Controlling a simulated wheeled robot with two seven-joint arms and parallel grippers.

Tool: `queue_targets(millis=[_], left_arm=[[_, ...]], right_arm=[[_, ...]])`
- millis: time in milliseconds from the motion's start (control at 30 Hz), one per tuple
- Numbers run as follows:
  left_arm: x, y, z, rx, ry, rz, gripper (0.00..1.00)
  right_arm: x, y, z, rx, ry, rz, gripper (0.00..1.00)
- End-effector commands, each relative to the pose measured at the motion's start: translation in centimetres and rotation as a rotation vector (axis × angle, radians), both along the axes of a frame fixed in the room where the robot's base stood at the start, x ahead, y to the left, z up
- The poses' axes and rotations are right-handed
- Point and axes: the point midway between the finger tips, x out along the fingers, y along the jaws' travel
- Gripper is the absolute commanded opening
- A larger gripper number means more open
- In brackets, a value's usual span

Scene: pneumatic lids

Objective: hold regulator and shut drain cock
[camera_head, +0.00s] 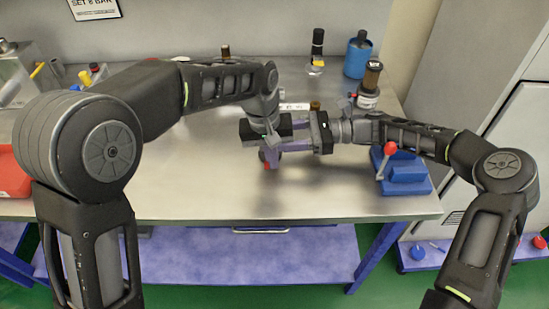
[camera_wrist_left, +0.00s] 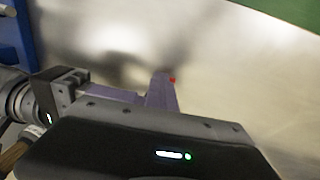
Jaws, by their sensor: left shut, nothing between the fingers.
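My left gripper (camera_head: 270,157) is low over the middle of the bench, its purple fingers together and pointing down; they also show in the left wrist view (camera_wrist_left: 163,92). A small red part (camera_head: 267,166), perhaps the drain cock handle, shows at these fingertips; it also shows in the left wrist view (camera_wrist_left: 173,80). I cannot tell whether they touch. My right gripper (camera_head: 297,134) comes in from the right, its fingers pointing left, close beside the left one. The regulator cannot be made out clearly; the two grippers cover this spot, so what the right fingers hold is hidden.
A blue fixture (camera_head: 408,174) with a red-knobbed lever stands at the right of the bench. A blue canister (camera_head: 357,56) and a brown-topped unit (camera_head: 370,82) stand at the back right. A red bin (camera_head: 12,176) is at the left. The front middle of the bench is clear.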

Motion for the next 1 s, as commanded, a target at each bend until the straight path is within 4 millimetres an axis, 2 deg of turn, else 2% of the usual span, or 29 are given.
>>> queue_targets(millis=[33, 367, 467, 800, 1000], left_arm=[[-0.3, 1.5, -1.4, 0.030, 0.024, 0.013, 0.00], [-0.3, 1.5, -1.0, 0.031, 0.025, 0.013, 0.00], [-0.4, 1.5, -0.2, 0.030, 0.024, 0.013, 0.00], [-0.5, 1.0, 5.4, 0.011, 0.004, 0.003, 0.00], [-0.5, 0.9, 7.7, 0.005, -0.003, 0.000, 0.00]], right_arm=[[0.1, -0.2, -0.2, 0.000, 0.002, -0.004, 0.15], [0.2, -0.4, -0.2, -0.001, 0.000, -0.007, 0.15], [0.2, -0.4, -0.2, -0.002, 0.000, -0.008, 0.14], [0.1, -0.3, -0.3, -0.004, 0.000, -0.005, 0.13], [0.0, -0.3, -0.3, -0.005, 0.001, -0.003, 0.13]])
